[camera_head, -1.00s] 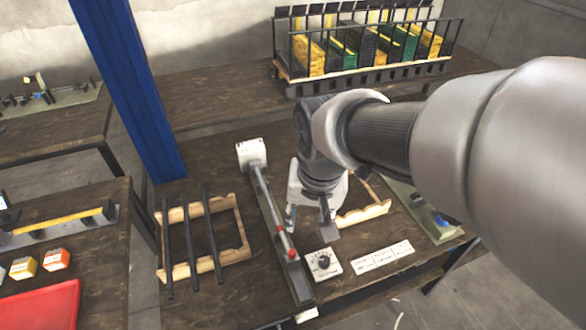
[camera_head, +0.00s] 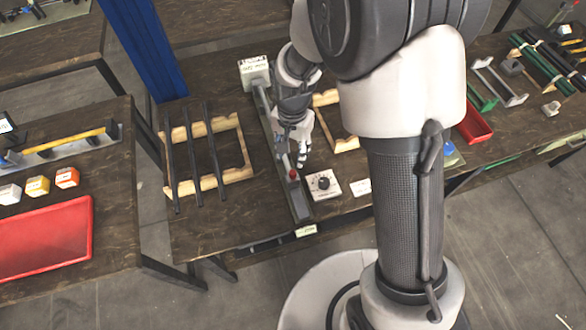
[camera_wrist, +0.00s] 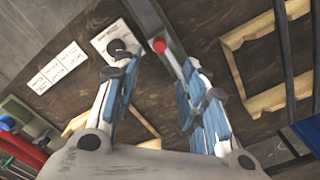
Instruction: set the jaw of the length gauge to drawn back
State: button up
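The length gauge (camera_head: 299,203) is a long dark rail on the table, with a white labelled block (camera_head: 254,73) at its far end. A red knob (camera_head: 294,174) stands on the rail toward its near end; it also shows in the wrist view (camera_wrist: 159,45). My gripper (camera_head: 297,151) is above the rail, just beyond the red knob in the head view, and covers part of the rail. In the wrist view my gripper (camera_wrist: 155,68) is open and empty, with the knob ahead between the fingertips. I cannot tell the jaw's position.
A white card with a black dial (camera_head: 323,184) sits close right of the rail. A red tray (camera_head: 45,238) lies on the left table.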

aim_at(293, 172)
notch_tip(293, 172, down, 11)
jog(key=b, duration=0.2)
jog(key=shift+r+b, duration=0.15)
jog(key=shift+b, duration=0.15)
jog(key=shift+c, duration=0.5)
grip_shut()
